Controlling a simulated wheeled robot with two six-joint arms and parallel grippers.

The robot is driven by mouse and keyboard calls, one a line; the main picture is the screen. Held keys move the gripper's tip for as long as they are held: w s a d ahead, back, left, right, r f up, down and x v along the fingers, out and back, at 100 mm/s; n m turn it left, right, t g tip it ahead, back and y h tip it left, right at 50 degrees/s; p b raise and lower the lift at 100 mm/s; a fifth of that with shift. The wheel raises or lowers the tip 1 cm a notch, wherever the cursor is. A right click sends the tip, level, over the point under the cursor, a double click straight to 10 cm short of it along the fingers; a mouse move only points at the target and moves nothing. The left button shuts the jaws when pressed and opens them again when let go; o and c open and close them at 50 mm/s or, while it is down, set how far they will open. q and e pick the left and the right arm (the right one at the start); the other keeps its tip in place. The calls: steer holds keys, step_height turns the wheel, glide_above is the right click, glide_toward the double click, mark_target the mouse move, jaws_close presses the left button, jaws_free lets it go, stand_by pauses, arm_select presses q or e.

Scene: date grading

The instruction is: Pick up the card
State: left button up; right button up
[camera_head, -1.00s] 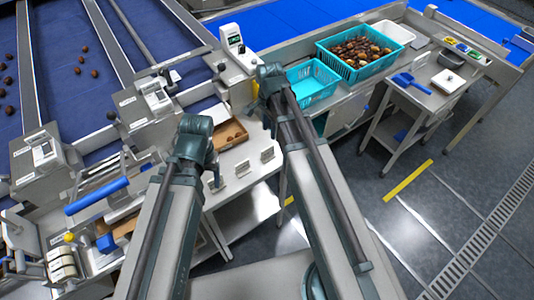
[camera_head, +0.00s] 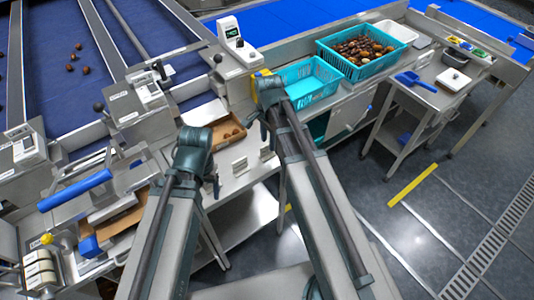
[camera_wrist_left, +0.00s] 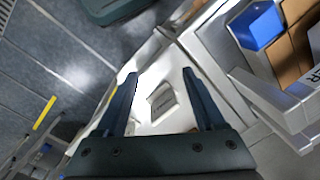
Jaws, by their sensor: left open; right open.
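A small pale card with dark print (camera_wrist_left: 162,100) lies or leans on a white surface in the left wrist view, between and beyond the two dark fingers of my left gripper (camera_wrist_left: 165,98). The fingers are spread and apart from it. In the head view, small pale cards (camera_head: 239,166) and (camera_head: 266,153) stand on the metal side table; I cannot tell which one the wrist view shows. My left gripper (camera_head: 213,184) is mostly hidden behind its arm, beside the table. My right gripper (camera_head: 262,132) is largely hidden below its arm, near the cards, with nothing visible in it.
A cardboard tray (camera_head: 228,132) with dates sits behind the cards. An empty teal basket (camera_head: 310,84) and a full one (camera_head: 360,52) stand at the back. A scale (camera_head: 231,38) stands on the sorting line. A blue handle (camera_head: 75,190) is at left. Floor at right is open.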

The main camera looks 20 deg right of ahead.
mark_target(267, 145)
arm_select(q)
step_height(267, 145, down, 5)
steer(key=b, duration=0.4)
steer(key=shift+r, duration=0.1)
arm_select(e)
steer(key=f, duration=0.4)
steer(key=shift+a+f, duration=0.2)
steer(key=shift+f, duration=0.2)
arm_select(q)
steer(key=shift+r, duration=0.1)
arm_select(e)
steer(key=shift+r, duration=0.1)
steer(key=shift+c, duration=0.2)
jaws_close()
